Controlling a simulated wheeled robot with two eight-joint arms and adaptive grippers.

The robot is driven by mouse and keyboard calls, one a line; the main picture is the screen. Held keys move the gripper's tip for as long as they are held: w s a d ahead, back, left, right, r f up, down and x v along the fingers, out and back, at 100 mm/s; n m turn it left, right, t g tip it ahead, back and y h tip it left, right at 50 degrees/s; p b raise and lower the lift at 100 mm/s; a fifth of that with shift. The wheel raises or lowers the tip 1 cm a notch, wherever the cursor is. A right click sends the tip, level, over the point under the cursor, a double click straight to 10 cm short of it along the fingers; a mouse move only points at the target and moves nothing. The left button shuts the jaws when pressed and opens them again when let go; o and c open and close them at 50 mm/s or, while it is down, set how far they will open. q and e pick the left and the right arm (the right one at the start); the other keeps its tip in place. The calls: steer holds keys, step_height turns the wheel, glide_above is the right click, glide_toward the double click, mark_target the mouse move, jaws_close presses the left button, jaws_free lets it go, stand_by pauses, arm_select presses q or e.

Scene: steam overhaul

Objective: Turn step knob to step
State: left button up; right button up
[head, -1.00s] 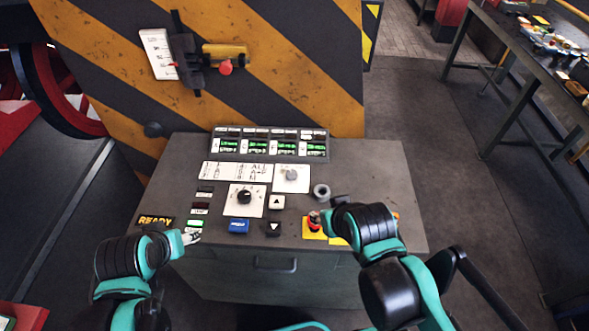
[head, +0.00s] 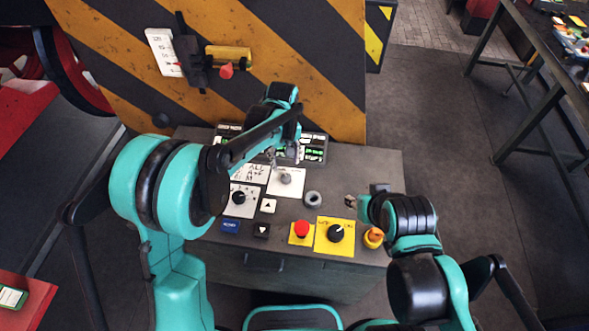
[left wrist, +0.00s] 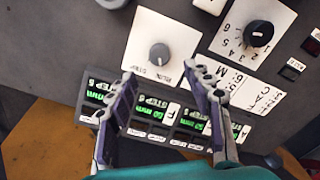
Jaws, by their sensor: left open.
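The step knob (head: 286,179) is a grey knob on a white plate in the upper middle of the console. The left wrist view shows this knob (left wrist: 160,54) with RUN and STEP printed on its plate. My left gripper (head: 284,157) is above the console, just behind the knob. In the left wrist view the open fingers (left wrist: 160,74) are spread with the knob's plate between and beyond their tips; nothing is held. My right gripper (head: 353,203) is above the right part of the console, apart from the knob; its jaws are too small to judge.
A black numbered knob (head: 239,198) sits left of the step knob. Green displays (left wrist: 155,105) run along the console's back. A grey ring (head: 313,199), a red button (head: 302,229) and a black knob on a yellow plate (head: 335,234) are to the right. A striped wall stands behind.

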mark_target(286, 177)
arm_select(q)
step_height(286, 177, down, 8)
steer(key=shift+b, duration=0.9)
steer(key=c, duration=1.2)
